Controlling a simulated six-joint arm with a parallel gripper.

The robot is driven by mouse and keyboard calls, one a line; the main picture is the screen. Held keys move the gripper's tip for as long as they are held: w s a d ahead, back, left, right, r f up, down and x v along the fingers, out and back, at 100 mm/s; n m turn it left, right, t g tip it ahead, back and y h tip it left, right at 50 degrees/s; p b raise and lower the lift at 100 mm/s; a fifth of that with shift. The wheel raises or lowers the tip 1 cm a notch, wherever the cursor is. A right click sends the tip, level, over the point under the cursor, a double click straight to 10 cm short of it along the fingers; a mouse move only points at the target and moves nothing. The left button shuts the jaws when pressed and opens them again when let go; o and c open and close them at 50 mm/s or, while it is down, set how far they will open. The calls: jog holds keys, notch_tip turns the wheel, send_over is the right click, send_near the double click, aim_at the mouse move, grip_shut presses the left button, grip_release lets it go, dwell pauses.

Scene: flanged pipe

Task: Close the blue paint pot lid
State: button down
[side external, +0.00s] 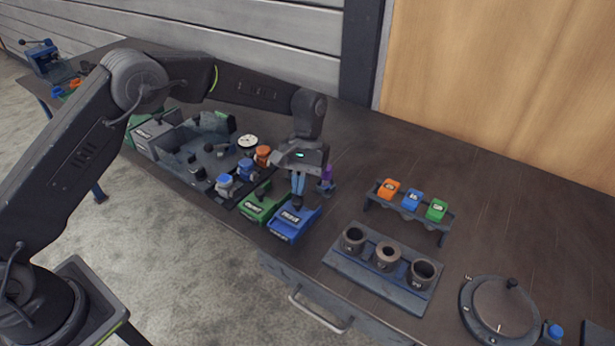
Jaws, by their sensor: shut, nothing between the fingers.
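My gripper (297,196) points down with its fingers together, directly over the rear part of a blue box with a white label (291,225). Whether the fingertips touch the box cannot be told from this angle. Two small pots with blue tops, one paler (225,182) and one darker (246,168), stand left of my gripper. Which blue item is the paint pot, and how its lid sits, is too small to make out.
A green box (257,207) is close beside the blue one. An orange-topped pot (262,155) and a purple item (327,177) are near my gripper. To the right are a rack (408,212), a block with three cups (378,284) and a round turntable (503,308).

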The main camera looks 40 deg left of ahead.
jog(key=shift+s+f, duration=0.1)
jog(key=shift+s, duration=1.35)
jog(key=v, duration=1)
notch_tip(320, 180, up, 8)
jog(key=t, duration=0.2)
send_over(289, 214)
jog(key=w+a, duration=0.1)
jog(key=a, duration=0.3)
jog(key=s+a+r+m+t, duration=0.1)
jog(key=s+a+r+t, duration=0.2)
jog(key=s+r, duration=0.3)
jog(key=s+a+f+m+t, duration=0.1)
jog(key=s+a+t, duration=0.1)
jog(key=s, duration=0.7)
jog(key=s+a+f+m+t+y, duration=0.1)
jog(key=s+a+f+t, duration=0.1)
jog(key=s, duration=0.7)
jog(key=shift+a+t, duration=0.15)
jog(key=shift+t, duration=0.25)
jog(key=shift+s, duration=0.1)
